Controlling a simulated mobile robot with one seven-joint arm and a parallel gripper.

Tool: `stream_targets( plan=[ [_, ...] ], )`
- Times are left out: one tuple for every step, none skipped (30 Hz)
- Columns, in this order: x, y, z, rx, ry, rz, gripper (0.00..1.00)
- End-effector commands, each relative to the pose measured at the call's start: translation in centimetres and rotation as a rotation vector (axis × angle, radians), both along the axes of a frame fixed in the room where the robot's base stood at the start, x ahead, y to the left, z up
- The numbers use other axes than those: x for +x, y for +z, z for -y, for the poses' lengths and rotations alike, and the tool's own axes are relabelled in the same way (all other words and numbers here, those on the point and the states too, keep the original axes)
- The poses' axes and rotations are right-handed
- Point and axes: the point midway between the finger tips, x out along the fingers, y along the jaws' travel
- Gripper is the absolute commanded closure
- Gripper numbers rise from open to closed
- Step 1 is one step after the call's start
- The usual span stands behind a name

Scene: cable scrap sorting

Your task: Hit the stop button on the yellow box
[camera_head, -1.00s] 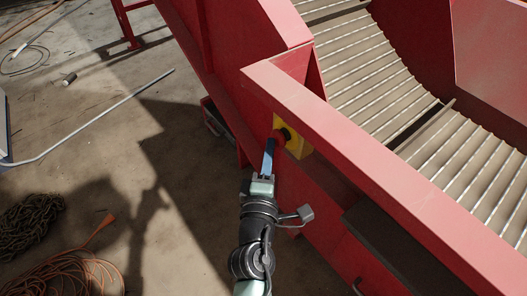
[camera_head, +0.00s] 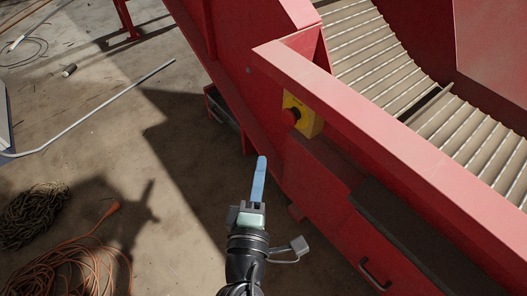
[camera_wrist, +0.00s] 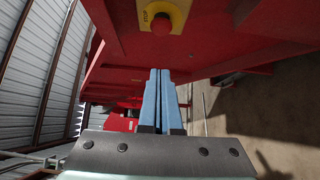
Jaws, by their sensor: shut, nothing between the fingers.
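The yellow box (camera_head: 302,116) is fixed to the side of the red machine, under its upper rail. The red stop button (camera_head: 291,117) sticks out from its face. In the wrist view the yellow box (camera_wrist: 176,12) is at the top, with the word STOP beside the red button (camera_wrist: 161,24). My gripper (camera_head: 261,160) has long blue fingers, shut together and empty. It is below and left of the button in the head view, clearly apart from it. In the wrist view the fingertips (camera_wrist: 160,72) point up toward the machine, below the button.
The red machine's rail (camera_head: 380,125) runs above the box, with a ribbed conveyor (camera_head: 400,65) behind it. A dark ledge (camera_head: 410,240) and a handle (camera_head: 375,275) are at lower right. An orange cable (camera_head: 75,265) and a coiled rope (camera_head: 35,210) lie on the floor at left.

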Motion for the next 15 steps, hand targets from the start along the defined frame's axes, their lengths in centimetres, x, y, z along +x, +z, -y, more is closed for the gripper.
stream_targets(
  plan=[
    [-0.6,-0.2,-0.1,0.0,-0.001,-0.001,1.0],
    [-0.9,-0.2,-0.1,0.0,-0.001,-0.001,1.0],
    [-1.2,-0.2,-0.2,0.0,-0.001,-0.001,1.0],
    [-1.4,-0.1,-0.2,0.0,-0.001,-0.001,1.0],
    [-1.5,-0.1,-0.2,-0.001,-0.001,0.0,1.0],
    [-1.7,-0.1,-0.2,-0.001,-0.001,0.0,1.0],
    [-1.7,0.0,-0.3,-0.001,-0.001,0.0,1.0],
    [-1.8,0.0,-0.3,-0.001,-0.001,0.0,1.0],
    [-1.9,0.0,-0.3,-0.001,0.0,0.0,1.0],
    [-1.9,0.0,-0.3,-0.001,0.0,0.0,1.0],
    [-1.9,0.0,-0.3,0.0,0.0,0.0,1.0],
    [-1.9,0.0,-0.3,0.0,0.0,0.0,1.0],
    [-1.9,0.0,-0.3,0.0,0.0,0.0,1.0],
    [-1.9,0.0,-0.3,0.0,0.0,0.0,1.0],
    [-1.9,0.0,-0.3,0.0,0.0,0.0,1.0]
  ],
)
